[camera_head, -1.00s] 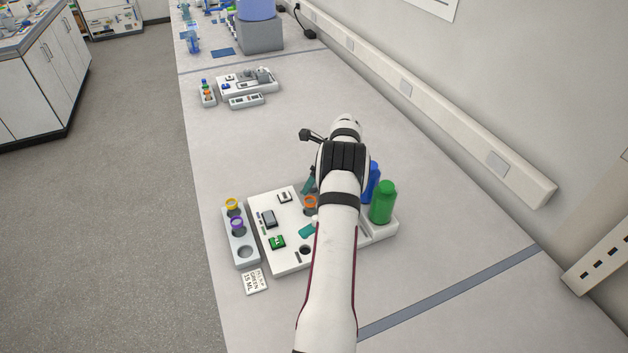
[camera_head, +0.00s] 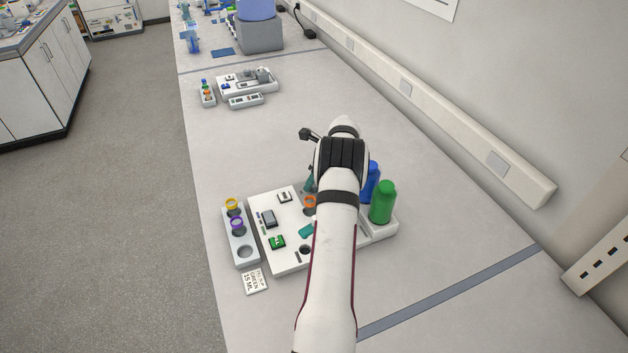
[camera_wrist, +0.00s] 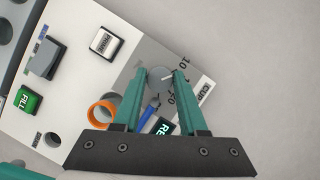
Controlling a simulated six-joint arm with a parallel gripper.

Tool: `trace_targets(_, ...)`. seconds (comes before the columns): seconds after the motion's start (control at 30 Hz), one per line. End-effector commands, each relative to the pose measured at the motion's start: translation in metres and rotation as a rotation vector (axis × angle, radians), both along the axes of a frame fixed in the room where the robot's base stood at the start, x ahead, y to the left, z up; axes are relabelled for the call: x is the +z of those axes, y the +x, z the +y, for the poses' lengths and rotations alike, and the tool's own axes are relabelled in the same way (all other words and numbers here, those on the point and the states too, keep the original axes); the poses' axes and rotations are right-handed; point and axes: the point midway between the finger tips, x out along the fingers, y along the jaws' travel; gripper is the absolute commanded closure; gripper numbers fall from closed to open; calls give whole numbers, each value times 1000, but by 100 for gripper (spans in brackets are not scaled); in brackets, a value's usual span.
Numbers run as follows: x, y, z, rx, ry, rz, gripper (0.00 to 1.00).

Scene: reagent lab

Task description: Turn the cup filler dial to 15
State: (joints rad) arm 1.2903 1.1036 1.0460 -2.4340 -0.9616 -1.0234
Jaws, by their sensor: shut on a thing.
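The cup filler (camera_head: 283,261) is a white panel on the bench, partly hidden by my arm in the head view. Its round grey dial (camera_wrist: 158,84) shows in the wrist view, with a white pointer mark slanting to the right toward the printed scale. A 10 is legible at the upper right of the scale and a 20 lower down; the exact reading is unclear. My gripper (camera_wrist: 160,75) has teal fingers shut on the dial, one on each side. In the head view only a bit of teal finger shows beside my wrist.
A green FILL button (camera_wrist: 28,101), a grey block (camera_wrist: 46,60), a POWER switch (camera_wrist: 105,42), an orange ring (camera_wrist: 103,113) and a partly covered display (camera_wrist: 161,127) are near. Green (camera_head: 383,204) and blue (camera_head: 373,182) bottles stand right; a cup rack (camera_head: 241,252) and label card (camera_head: 254,281) left.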

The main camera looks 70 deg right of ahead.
Motion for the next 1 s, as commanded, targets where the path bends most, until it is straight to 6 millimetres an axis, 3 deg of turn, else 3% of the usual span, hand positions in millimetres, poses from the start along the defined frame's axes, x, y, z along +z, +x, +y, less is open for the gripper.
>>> trace_targets(0.6, 1, 2, 1, -453, -2, -2, 100)
trace_targets(1.0, 1, 2, 1, -588, -4, -3, 100)
